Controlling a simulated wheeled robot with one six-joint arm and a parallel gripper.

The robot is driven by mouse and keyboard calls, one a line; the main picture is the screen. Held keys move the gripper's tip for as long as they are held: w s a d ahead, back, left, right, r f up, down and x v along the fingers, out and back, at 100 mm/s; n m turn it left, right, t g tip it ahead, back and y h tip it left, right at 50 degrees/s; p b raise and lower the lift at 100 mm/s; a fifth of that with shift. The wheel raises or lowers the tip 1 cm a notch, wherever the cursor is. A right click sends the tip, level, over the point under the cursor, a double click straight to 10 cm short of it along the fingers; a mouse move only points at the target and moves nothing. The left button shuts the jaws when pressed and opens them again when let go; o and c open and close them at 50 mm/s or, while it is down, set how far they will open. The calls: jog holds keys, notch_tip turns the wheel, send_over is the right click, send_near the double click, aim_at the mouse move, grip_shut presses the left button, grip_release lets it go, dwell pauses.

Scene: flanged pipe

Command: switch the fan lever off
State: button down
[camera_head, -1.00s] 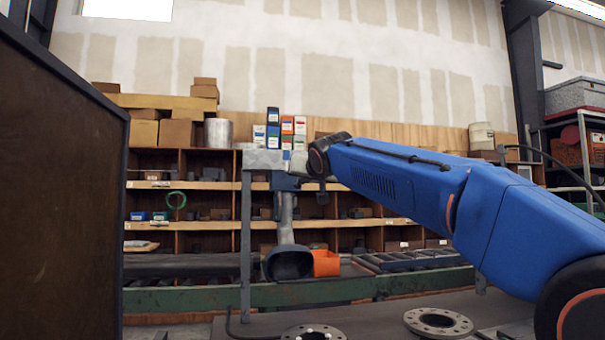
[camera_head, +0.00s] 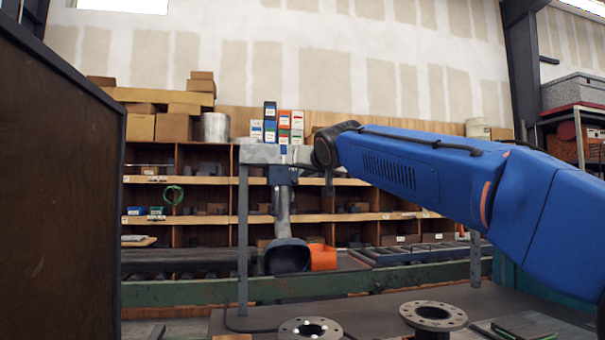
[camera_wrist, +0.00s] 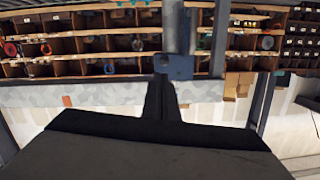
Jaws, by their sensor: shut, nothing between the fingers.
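The fan unit's blue box (camera_head: 283,175) hangs under a grey crossbar, with a grey duct below it ending in a dark hood (camera_head: 287,257). In the wrist view, which is upside down, the blue box (camera_wrist: 178,67) shows just beyond my fingertips. My gripper (camera_wrist: 161,84) is shut and empty, its dark fingers pointing at the box and overlapping its near edge in the picture. Whether they touch it I cannot tell. I cannot make out the lever separately from the box. In the head view, my arm's wrist hides most of the gripper, just right of the box.
An orange bin-like part (camera_head: 322,257) sits beside the hood. A grey post (camera_head: 243,240) stands left of the duct. Two flanges (camera_head: 310,329) (camera_head: 433,316) are on the bench in front. Shelves (camera_head: 200,225) line the back. A dark panel (camera_head: 60,190) blocks the left.

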jog(key=s+d+f, duration=0.2)
jog(key=s+f, duration=0.2)
jog(key=s, duration=0.2)
jog(key=shift+s+f, duration=0.2)
jog(key=shift+f, duration=0.05)
jog(key=shift+d, duration=0.1)
